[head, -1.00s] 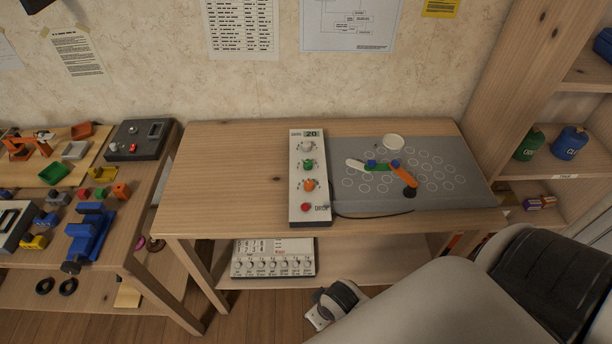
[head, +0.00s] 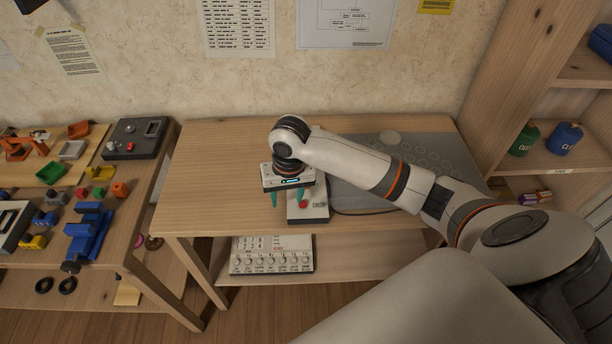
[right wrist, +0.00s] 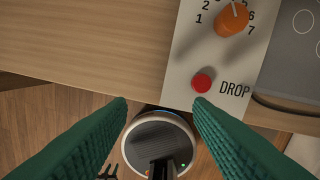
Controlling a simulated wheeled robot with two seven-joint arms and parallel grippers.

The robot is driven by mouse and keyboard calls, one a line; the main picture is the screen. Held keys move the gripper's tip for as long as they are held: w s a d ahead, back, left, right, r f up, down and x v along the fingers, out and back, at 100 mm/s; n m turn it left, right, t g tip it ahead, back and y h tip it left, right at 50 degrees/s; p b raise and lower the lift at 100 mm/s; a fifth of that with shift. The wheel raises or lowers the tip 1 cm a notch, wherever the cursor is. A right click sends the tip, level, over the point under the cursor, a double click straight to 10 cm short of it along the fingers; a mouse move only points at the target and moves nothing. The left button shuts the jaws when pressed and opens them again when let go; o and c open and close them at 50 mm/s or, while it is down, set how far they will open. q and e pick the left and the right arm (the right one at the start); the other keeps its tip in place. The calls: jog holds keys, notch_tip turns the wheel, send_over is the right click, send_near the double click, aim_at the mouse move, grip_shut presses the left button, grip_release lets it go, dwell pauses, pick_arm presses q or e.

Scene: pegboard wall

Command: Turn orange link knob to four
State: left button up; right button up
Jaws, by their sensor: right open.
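The orange knob (right wrist: 232,20) shows at the top of the right wrist view, on the pale control panel (right wrist: 186,62). Its white pointer line points toward the top of that picture; the digits 1, 2, 6 and 7 are readable around it. A red button (right wrist: 202,82) marked DROP is below it. In the head view my right gripper (head: 288,200) is over the panel (head: 318,212) and hides the orange knob. Its green fingers are apart with nothing between them, and the knob lies beyond the right fingertip in the right wrist view. My left gripper is not in view.
The grey board with circles (head: 436,156) is right of the panel, partly behind my right arm; the linkage on it is hidden. The wooden tabletop (head: 215,170) left of the panel is clear. A white box with knobs (head: 272,258) sits on the lower shelf.

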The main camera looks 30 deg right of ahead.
jog(key=w+d+r+m, duration=0.5)
jog(key=d+r, duration=0.2)
jog(key=d, duration=0.2)
jog(key=shift+g+h, duration=0.3)
jog(key=shift+g, duration=0.1)
notch_tip(320, 180, down, 11)
jog(key=shift+f, duration=0.2)
jog(key=shift+c, duration=0.2)
